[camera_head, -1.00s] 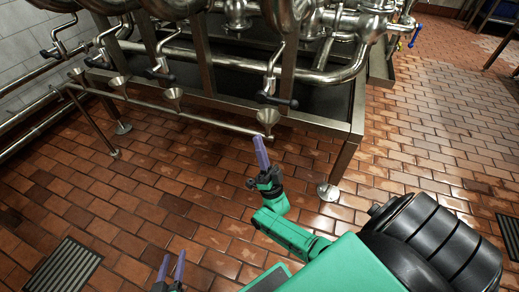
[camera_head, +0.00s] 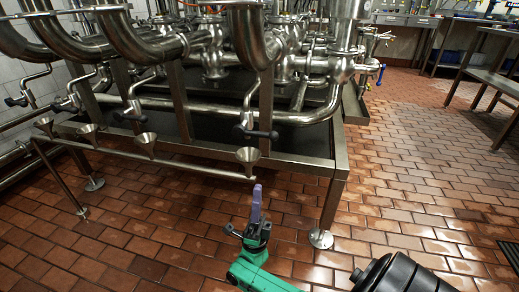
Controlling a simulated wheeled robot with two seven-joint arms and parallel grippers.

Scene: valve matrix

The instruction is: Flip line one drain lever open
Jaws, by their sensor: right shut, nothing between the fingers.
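Several drain levers with dark handles sit on thin steel drain pipes along the front of the valve rack. The rightmost drain lever (camera_head: 262,134) lies roughly level above a funnel (camera_head: 248,155). Other drain levers show farther left, one at the second pipe (camera_head: 130,117) and one at the third (camera_head: 65,108). No line numbers are readable, so I cannot tell which is line one. My right gripper (camera_head: 256,204), with purple fingers pointing up, is shut and empty. It shows below the rightmost funnel, apart from the lever. My left gripper is out of view.
A steel rail (camera_head: 190,166) carries the funnels in front of the rack. The rack's right leg (camera_head: 331,205) stands on the tiled floor (camera_head: 420,190). A steel table (camera_head: 490,65) is at the far right. Open floor lies right of the rack.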

